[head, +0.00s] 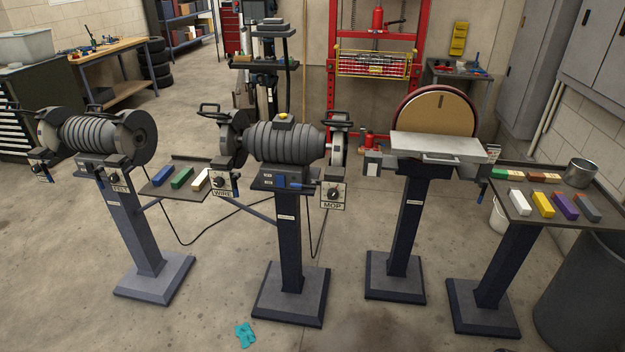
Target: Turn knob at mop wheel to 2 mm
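The mop wheel (337,150) is at the right end of the middle bench grinder (284,143), seen nearly edge-on under its dark guard. Below it hangs a small pale plate labelled MOP (332,205). A round dark knob (333,193) sits on that plate. The knob's pointer and scale marks are too small to read. My gripper is not in view, and nothing touches the knob.
Similar knob plates hang at the WIRE wheel (221,184) and the FELT wheel (120,179). A disc sander (437,146) stands to the right on its own pedestal. A teal rag (245,335) lies on the floor. Open floor lies in front of the pedestals.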

